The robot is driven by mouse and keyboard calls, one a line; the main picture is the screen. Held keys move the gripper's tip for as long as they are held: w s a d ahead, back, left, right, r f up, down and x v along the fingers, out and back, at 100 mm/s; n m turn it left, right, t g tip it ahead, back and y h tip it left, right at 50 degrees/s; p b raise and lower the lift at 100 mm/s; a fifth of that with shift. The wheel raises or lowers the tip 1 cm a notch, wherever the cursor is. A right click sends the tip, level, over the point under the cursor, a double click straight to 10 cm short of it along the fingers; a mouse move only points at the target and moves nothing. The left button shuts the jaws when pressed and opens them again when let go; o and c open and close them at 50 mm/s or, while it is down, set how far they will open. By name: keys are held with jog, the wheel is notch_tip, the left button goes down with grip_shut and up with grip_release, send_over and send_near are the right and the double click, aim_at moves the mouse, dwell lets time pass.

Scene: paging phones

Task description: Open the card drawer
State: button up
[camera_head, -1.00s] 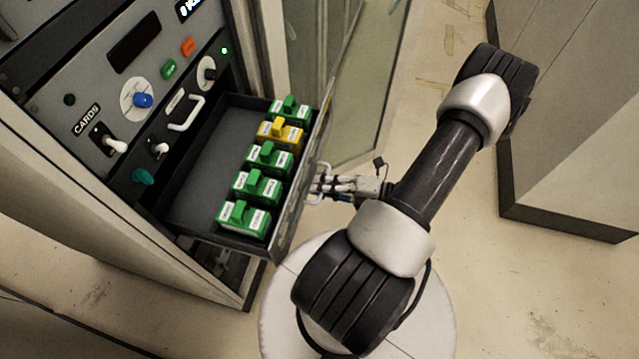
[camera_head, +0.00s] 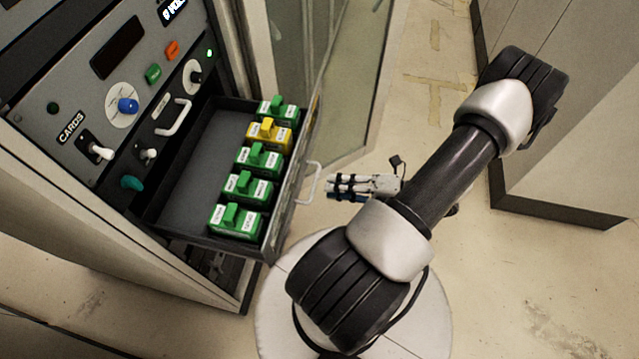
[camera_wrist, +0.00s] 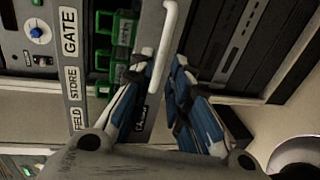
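The card drawer (camera_head: 192,160) stands pulled out of the cabinet in the head view. A row of green card blocks (camera_head: 258,158) and one yellow block (camera_head: 268,133) lies along its front side. The drawer's pale bar handle (camera_head: 313,183) sticks out from its front face. My gripper (camera_head: 330,187) is just right of the handle, with a small gap between. In the wrist view the handle (camera_wrist: 164,45) lies ahead of my gripper (camera_wrist: 161,72), whose blue-and-white fingers are apart. Nothing is held.
The cabinet panel (camera_head: 90,100) has switches, knobs and a second white handle (camera_head: 174,117) behind the drawer. A glass door (camera_head: 335,75) stands beyond the drawer. A grey cabinet (camera_head: 560,120) is at the right. Floor between them is clear.

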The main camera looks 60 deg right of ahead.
jog(key=shift+v, duration=2.7)
